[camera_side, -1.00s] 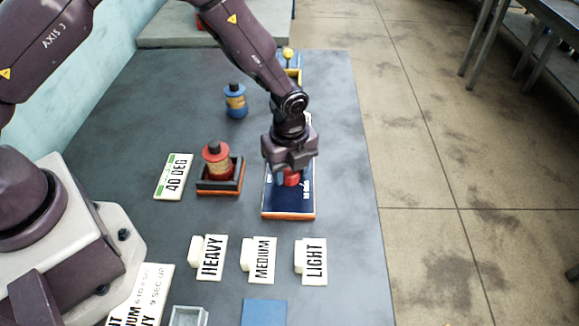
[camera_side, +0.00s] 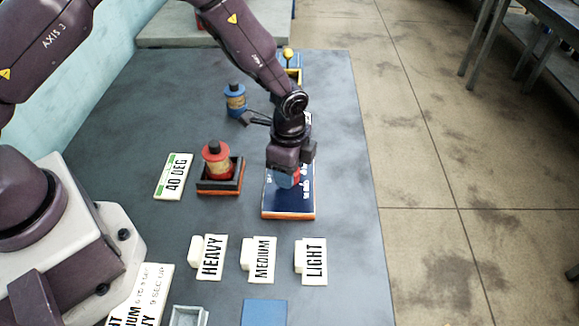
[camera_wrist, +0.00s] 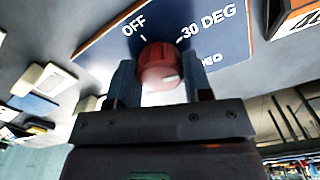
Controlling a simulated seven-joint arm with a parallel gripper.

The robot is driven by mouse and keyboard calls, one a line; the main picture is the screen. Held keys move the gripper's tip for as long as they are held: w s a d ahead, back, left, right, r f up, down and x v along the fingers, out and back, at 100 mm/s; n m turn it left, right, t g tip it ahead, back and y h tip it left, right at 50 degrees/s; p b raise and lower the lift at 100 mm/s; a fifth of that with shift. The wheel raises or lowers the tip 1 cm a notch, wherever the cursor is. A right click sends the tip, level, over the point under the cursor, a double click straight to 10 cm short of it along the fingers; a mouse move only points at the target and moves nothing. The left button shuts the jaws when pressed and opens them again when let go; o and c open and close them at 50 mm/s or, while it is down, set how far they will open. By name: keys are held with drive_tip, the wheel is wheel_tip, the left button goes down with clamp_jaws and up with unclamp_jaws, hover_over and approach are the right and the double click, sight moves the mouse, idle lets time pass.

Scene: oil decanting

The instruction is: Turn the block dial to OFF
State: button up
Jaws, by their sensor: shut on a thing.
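The red dial (camera_wrist: 158,62) sits on the blue panel (camera_side: 288,207), which has an orange edge. In the wrist view the dial is between the two fingers of my gripper (camera_wrist: 160,82), which is shut on it. The panel (camera_wrist: 103,52) carries the white words OFF and 30 DEG and a third label partly hidden by my finger. In the side view my gripper (camera_side: 287,181) is over the panel and hides most of the dial.
A red-topped canister (camera_side: 216,160) stands in a dark tray (camera_side: 220,188) left of the panel. HEAVY (camera_side: 211,258), MEDIUM (camera_side: 262,260) and LIGHT (camera_side: 314,262) plates lie in front.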

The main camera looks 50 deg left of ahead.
drive_tip(key=n, duration=0.5)
drive_tip(key=shift+n, duration=0.3)
drive_tip(key=n, duration=0.9)
drive_tip(key=shift+n, duration=0.4)
drive_tip(key=n, duration=0.4)
drive_tip(key=shift+n, duration=0.4)
drive_tip(key=o, duration=0.9)
wheel_tip(320, 180, up, 13)
drive_tip(key=shift+r, duration=0.1)
